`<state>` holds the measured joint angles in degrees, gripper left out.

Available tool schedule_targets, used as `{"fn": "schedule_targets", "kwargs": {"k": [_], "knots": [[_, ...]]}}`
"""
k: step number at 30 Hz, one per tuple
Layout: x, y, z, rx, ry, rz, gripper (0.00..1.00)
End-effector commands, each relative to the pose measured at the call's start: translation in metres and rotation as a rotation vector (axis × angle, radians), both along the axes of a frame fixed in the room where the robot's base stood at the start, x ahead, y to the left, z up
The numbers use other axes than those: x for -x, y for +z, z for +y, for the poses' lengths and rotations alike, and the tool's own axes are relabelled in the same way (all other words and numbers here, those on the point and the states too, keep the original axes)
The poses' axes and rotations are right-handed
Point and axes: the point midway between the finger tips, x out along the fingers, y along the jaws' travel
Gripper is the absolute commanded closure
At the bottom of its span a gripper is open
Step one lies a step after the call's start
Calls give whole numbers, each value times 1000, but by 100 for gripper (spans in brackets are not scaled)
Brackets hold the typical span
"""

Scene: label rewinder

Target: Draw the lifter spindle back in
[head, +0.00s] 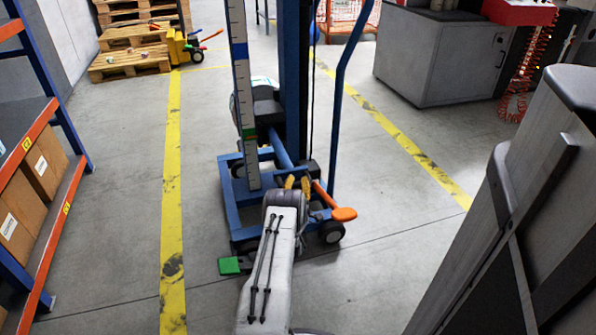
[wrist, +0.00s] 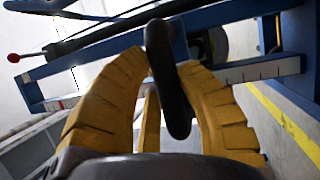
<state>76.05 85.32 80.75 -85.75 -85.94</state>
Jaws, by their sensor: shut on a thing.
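The blue lifter (head: 292,70) stands ahead of me, with an upright mast, a wheeled base and a white scale strip (head: 240,85) along its left side. My gripper (head: 297,183) is low at the front of the lifter, beside its base. In the wrist view my gripper's yellow fingers (wrist: 165,62) are shut on a dark, rounded, elongated handle (wrist: 168,85), which stands between the fingertips. A dark body with a pale roll edge shows behind the strip; I cannot tell which part is the spindle.
An orange lever (head: 343,214) sticks out right of my gripper, above a black wheel. A green block (head: 229,265) lies low at the front left. Orange-blue shelving with cartons (head: 44,165) stands left, a grey cabinet (head: 440,58) back right. The floor between yellow lines is mostly clear.

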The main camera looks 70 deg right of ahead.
Motion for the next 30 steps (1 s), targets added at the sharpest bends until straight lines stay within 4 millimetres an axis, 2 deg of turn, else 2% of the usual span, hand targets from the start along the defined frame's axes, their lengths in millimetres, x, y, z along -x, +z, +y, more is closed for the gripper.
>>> {"fn": "schedule_targets", "kwargs": {"k": [1,12,13,22,30], "knots": [[4,-5,4,-12,-4,-1,100],[5,-5,6,-9,-5,-2,100],[5,-5,6,-9,-5,-2,69],[5,-3,5,-5,-4,-1,43],[4,-2,5,-3,-5,-1,42]]}}
